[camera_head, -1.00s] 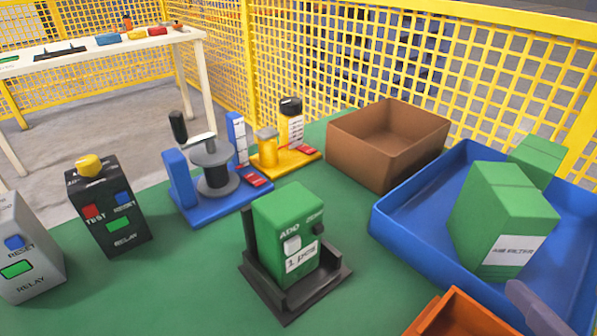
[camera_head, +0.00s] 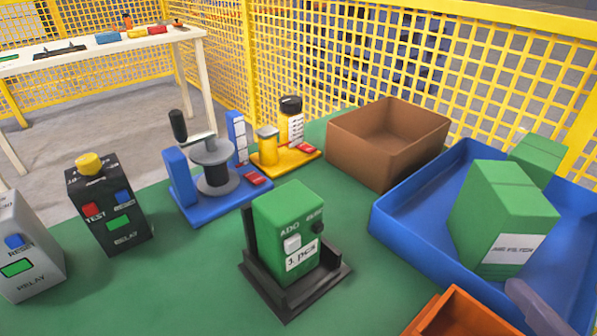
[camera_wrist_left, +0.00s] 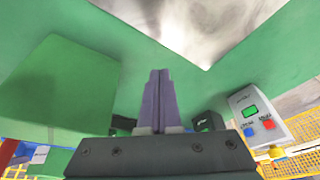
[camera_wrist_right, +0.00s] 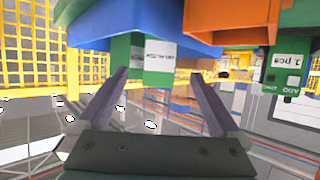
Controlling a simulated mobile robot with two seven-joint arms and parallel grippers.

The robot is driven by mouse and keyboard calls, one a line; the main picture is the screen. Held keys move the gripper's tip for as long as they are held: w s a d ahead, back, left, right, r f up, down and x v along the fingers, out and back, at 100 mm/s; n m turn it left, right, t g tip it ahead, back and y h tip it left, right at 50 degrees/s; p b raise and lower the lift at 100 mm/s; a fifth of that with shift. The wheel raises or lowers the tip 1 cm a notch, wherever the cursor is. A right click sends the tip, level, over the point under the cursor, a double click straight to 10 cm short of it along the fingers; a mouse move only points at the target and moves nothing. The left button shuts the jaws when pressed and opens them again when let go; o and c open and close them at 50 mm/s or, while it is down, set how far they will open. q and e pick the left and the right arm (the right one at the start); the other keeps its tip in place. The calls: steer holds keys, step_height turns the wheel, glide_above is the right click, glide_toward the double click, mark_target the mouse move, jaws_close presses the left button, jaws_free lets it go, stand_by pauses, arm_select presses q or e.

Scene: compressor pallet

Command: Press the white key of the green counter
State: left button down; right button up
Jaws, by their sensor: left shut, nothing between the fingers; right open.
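The green counter (camera_head: 290,230) stands upright in a dark holder (camera_head: 334,277) on the green table in the head view. Its white key (camera_head: 292,243) is on the front under the word ADD, with a dark key beside it and a "1 pcs" label below. The counter also shows upside down at the right of the right wrist view (camera_wrist_right: 288,72). My left gripper (camera_wrist_left: 160,72) is shut and empty; it is outside the head view. A plain green block shape (camera_wrist_left: 60,85) is left of it; I cannot tell what it is. My right gripper (camera_wrist_right: 168,80) is open and empty, near the blue tray.
A blue tray (camera_head: 386,225) with green boxes (camera_head: 500,215) is at right, an orange bin (camera_head: 458,318) in front, a brown box (camera_head: 375,160) behind. A spool stand (camera_head: 215,180) and yellow stand (camera_head: 283,158) are behind the counter. Relay boxes (camera_head: 110,215) stand left.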

stand_by(0.6)
jaws_close()
stand_by(0.7)
stand_by(0.8)
